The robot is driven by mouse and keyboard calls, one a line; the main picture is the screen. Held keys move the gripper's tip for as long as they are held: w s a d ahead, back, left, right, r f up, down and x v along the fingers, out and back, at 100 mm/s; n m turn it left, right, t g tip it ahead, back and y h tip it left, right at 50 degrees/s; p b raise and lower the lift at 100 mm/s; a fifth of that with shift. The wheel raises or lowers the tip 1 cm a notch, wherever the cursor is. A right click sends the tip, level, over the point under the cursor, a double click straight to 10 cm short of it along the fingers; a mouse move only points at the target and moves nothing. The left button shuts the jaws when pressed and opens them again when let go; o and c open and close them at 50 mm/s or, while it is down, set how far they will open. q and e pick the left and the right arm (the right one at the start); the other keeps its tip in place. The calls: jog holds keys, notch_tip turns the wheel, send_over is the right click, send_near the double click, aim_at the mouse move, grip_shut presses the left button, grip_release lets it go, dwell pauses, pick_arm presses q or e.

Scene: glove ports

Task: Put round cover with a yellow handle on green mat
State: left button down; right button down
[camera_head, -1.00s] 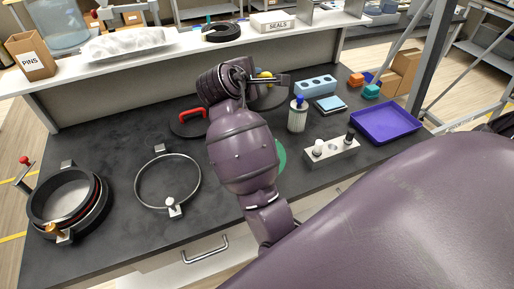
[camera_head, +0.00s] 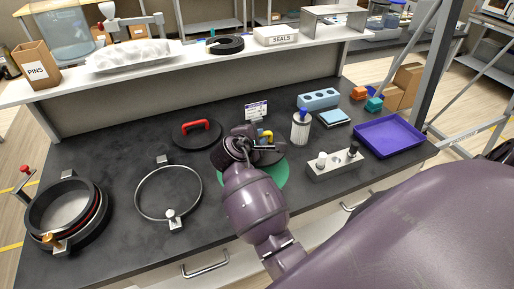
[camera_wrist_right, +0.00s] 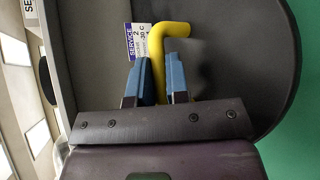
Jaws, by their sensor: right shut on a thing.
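The dark round cover (camera_head: 272,156) has a yellow handle (camera_head: 265,134). My right gripper (camera_head: 266,146) is shut on this handle, which also shows between the blue-lined fingers in the wrist view (camera_wrist_right: 162,80). The cover fills much of the wrist view (camera_wrist_right: 245,60). The round green mat (camera_head: 273,180) lies on the dark bench, partly hidden by the cover and my right arm. The cover overlaps the mat's far part in the head view. Green also shows beside the cover in the wrist view (camera_wrist_right: 302,130). I cannot tell whether they touch. My left gripper is not in view.
A red-handled round cover (camera_head: 197,133) lies left of my gripper. A white canister (camera_head: 300,127), a grey block with pegs (camera_head: 334,164) and a purple tray (camera_head: 389,136) stand to the right. A metal ring (camera_head: 168,193) and an open round port (camera_head: 66,207) are left. A service sign (camera_head: 256,110) stands behind.

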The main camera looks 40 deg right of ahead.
jog(key=shift+f, duration=2.1)
jog(key=shift+f, duration=0.1)
jog(key=c, duration=1.1)
grip_release()
